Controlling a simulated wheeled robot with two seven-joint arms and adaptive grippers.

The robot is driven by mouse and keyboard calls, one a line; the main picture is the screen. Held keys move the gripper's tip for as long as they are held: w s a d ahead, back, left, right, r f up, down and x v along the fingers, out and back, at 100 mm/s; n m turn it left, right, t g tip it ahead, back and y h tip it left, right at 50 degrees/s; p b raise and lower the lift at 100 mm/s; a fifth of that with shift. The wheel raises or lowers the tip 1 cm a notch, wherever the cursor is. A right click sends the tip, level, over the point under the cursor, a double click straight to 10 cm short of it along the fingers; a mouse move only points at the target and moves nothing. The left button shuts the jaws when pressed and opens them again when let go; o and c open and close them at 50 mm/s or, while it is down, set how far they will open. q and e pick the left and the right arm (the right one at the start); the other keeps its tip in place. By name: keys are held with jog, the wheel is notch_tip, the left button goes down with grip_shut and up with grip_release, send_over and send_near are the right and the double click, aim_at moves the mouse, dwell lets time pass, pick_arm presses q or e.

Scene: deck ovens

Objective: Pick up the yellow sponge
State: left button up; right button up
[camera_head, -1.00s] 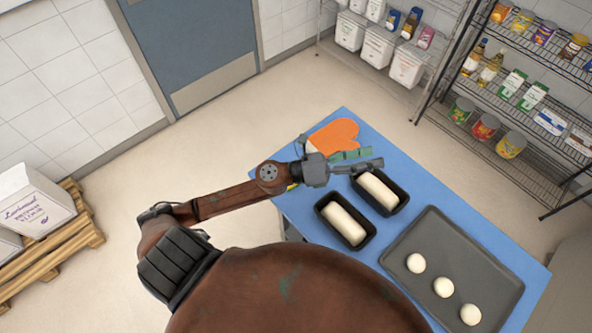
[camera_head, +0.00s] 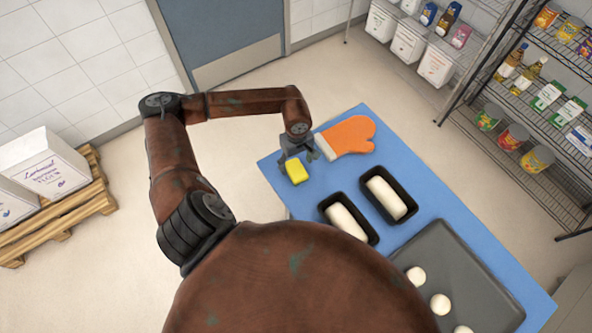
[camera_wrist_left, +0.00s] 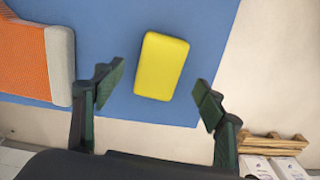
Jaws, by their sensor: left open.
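The yellow sponge (camera_head: 296,172) lies near the left corner of the blue table top (camera_head: 440,205). In the left wrist view the sponge (camera_wrist_left: 162,66) lies ahead of the fingertips, between their lines and slightly tilted. My left gripper (camera_head: 297,154) is at the sponge's far side in the head view, its fingers spread. My right gripper is not in view.
An orange oven mitt (camera_head: 346,136) lies close to the right of the gripper. Two dark loaf pans with dough, one nearer (camera_head: 370,234) and one farther (camera_head: 411,204), and a grey baking tray (camera_head: 480,283) with dough balls stand farther right. Bare floor lies left of the table.

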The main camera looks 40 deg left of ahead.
aim_at(297, 171)
pick_arm(q)
notch_tip(297, 171, down, 5)
jog(key=shift+d+f+p, duration=0.1)
jog(key=shift+p, duration=0.4)
jog(key=shift+s, duration=0.1)
jog(key=shift+c, duration=0.2)
jog(key=c, duration=1.1)
